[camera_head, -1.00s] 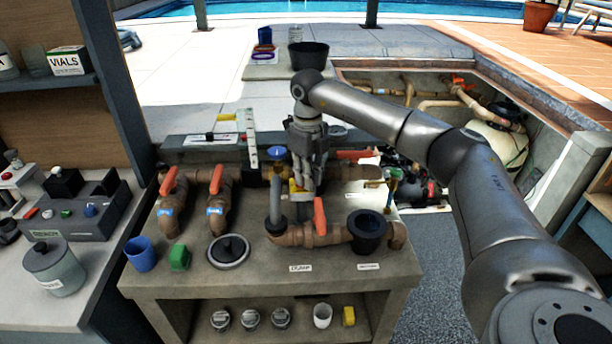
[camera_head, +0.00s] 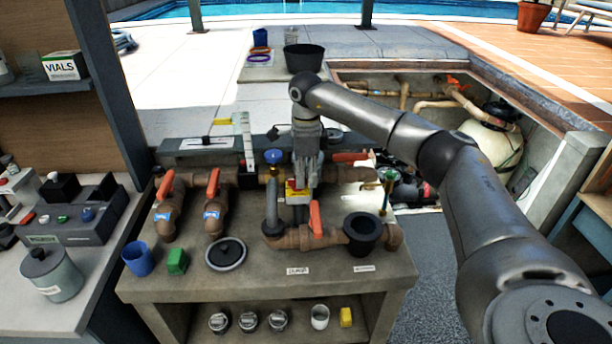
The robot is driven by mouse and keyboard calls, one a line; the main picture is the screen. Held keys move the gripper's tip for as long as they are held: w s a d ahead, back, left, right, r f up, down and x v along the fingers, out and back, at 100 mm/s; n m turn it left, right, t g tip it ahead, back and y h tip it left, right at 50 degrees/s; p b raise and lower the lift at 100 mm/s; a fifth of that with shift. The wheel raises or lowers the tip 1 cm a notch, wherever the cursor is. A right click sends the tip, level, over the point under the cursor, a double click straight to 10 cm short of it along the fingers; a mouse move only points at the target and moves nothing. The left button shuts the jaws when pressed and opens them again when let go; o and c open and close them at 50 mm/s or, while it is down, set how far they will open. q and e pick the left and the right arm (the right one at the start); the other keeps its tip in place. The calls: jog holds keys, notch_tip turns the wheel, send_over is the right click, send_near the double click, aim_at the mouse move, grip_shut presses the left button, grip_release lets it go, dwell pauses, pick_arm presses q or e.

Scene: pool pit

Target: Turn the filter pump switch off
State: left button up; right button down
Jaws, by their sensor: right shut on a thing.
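A small yellow and red switch box (camera_head: 296,195) stands on the bench among the brown pipes, in the middle of the head view. I take it to be the filter pump switch; its label is too small to read. My right gripper (camera_head: 304,184) points down at it from above and behind, with its fingers closed together on the switch. The fingers hide part of the box, and I cannot make out the position of the switch. My left gripper is not in view.
Brown pipes with orange handles, one of them (camera_head: 315,218), crowd the bench around the switch. A black cup (camera_head: 362,233) and a blue-topped valve (camera_head: 273,157) stand close by. A black lid (camera_head: 226,253) and blue cup (camera_head: 138,258) sit at front left.

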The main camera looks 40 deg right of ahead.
aim_at(306, 179)
dwell(0.4)
jog(key=c, duration=1.4)
grip_release()
jog(key=shift+c, duration=0.2)
notch_tip(306, 179, up, 12)
